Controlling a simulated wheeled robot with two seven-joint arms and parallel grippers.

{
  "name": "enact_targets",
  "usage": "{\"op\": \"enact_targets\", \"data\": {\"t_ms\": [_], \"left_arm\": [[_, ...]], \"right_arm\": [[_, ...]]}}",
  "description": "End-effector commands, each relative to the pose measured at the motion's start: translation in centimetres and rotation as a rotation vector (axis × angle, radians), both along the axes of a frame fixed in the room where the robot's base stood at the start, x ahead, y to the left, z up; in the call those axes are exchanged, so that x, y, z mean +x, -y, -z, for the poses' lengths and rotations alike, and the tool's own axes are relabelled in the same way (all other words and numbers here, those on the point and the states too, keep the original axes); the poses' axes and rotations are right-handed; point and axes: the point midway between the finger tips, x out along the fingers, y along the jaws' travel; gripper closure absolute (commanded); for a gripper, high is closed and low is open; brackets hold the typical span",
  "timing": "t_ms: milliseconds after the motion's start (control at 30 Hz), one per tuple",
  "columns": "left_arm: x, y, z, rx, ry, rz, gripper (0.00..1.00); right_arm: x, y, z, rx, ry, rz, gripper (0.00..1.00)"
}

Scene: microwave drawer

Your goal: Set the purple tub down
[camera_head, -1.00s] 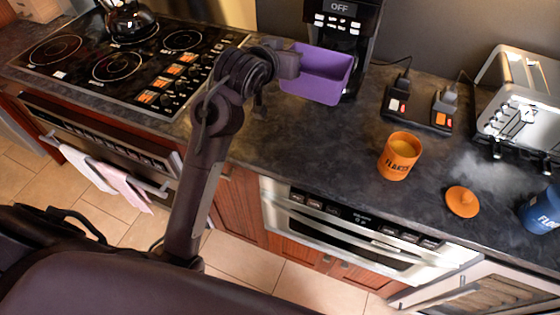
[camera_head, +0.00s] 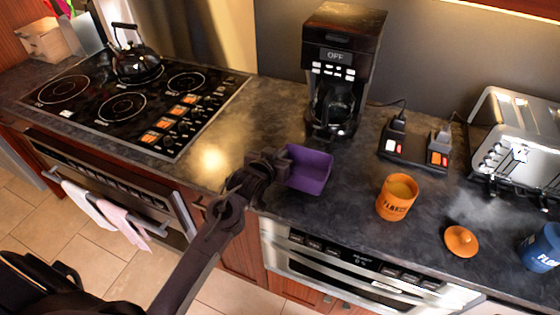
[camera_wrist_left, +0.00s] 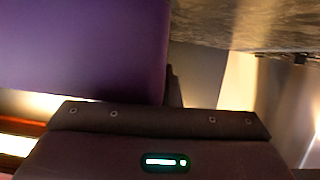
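The purple tub (camera_head: 308,171) is an open, square-sided container near the front edge of the dark countertop (camera_head: 345,215), in front of the coffee maker. My left gripper (camera_head: 278,164) is at the tub's left side and appears shut on its wall. In the left wrist view the tub (camera_wrist_left: 80,45) fills the upper left, close to the gripper. The fingertips are hidden there. I cannot tell whether the tub's base touches the counter. My right gripper is not in view.
A coffee maker (camera_head: 340,70) stands behind the tub. An orange canister (camera_head: 396,198) is to its right, with an orange lid (camera_head: 461,240) and a blue canister (camera_head: 541,248) beyond. A stove (camera_head: 135,102) is left. A power strip (camera_head: 414,150) and toaster (camera_head: 518,140) are at the right.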

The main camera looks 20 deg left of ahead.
Motion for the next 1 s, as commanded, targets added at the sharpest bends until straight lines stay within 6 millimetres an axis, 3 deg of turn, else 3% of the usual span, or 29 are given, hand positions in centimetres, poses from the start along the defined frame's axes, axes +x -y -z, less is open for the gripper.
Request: {"op": "enact_targets", "data": {"t_ms": [200, 600, 767, 1000], "left_arm": [[0.0, 0.0, 2.8, -0.001, -0.002, 0.000, 1.00], [0.0, 0.0, 3.4, -0.001, -0.001, 0.000, 1.00], [0.0, 0.0, 3.2, -0.001, -0.001, 0.000, 0.77], [0.0, 0.0, 3.2, 0.000, -0.001, 0.000, 0.76]], "right_arm": [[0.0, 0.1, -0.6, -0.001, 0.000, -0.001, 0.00], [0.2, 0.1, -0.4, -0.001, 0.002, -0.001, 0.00], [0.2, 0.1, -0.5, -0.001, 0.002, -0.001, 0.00], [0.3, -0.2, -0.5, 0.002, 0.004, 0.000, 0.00]]}}
